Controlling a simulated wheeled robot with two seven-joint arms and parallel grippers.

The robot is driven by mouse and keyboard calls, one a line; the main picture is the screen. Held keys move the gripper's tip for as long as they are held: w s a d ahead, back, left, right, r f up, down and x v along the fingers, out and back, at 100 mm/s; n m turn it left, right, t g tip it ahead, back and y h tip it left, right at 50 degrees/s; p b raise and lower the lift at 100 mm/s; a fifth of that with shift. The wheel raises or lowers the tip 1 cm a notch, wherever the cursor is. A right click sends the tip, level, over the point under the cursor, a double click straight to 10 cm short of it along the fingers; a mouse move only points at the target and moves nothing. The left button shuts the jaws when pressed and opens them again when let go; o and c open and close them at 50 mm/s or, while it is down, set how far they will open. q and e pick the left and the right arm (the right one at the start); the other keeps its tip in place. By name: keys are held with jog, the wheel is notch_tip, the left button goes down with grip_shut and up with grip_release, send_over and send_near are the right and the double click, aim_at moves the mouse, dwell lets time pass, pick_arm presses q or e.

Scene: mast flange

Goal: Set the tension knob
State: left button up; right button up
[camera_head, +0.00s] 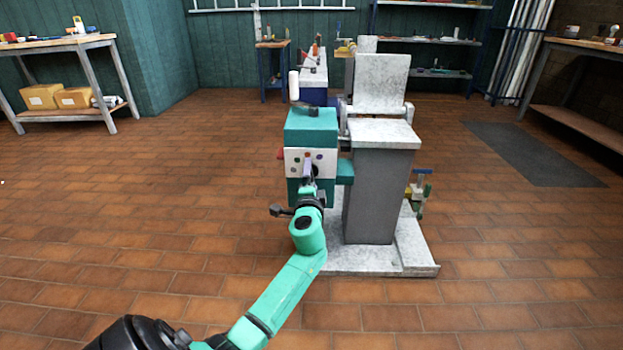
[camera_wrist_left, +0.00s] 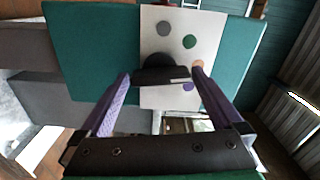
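The knob (camera_wrist_left: 158,72) is black, with a round body and a straight bar across it, on a white panel (camera_head: 325,163) of a teal machine head (camera_head: 311,128). My left gripper (camera_wrist_left: 162,72) faces this panel in the left wrist view, its two purple fingers spread on either side of the knob's bar. The fingertips are close to the bar's ends; firm contact cannot be made out. In the head view my left gripper (camera_head: 309,174) is in front of the panel and hides the knob. Coloured dots mark the panel around the knob. My right gripper is not in view.
A grey machine column (camera_head: 381,195) on a pale base plate (camera_head: 412,263) stands right of my left gripper. A white-knobbed lever (camera_head: 294,87) rises on the teal head. Workbenches (camera_head: 62,44) and shelves (camera_head: 430,40) line the walls. The brick floor at left is clear.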

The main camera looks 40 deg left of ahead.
pick_arm(q)
jog(key=shift+d, duration=0.1)
jog(key=p+v, duration=0.1)
jog(key=v, duration=1.3)
jog(key=shift+s+d+p, duration=0.15)
jog(key=shift+s+p, duration=0.05)
jog(key=shift+p, duration=0.2)
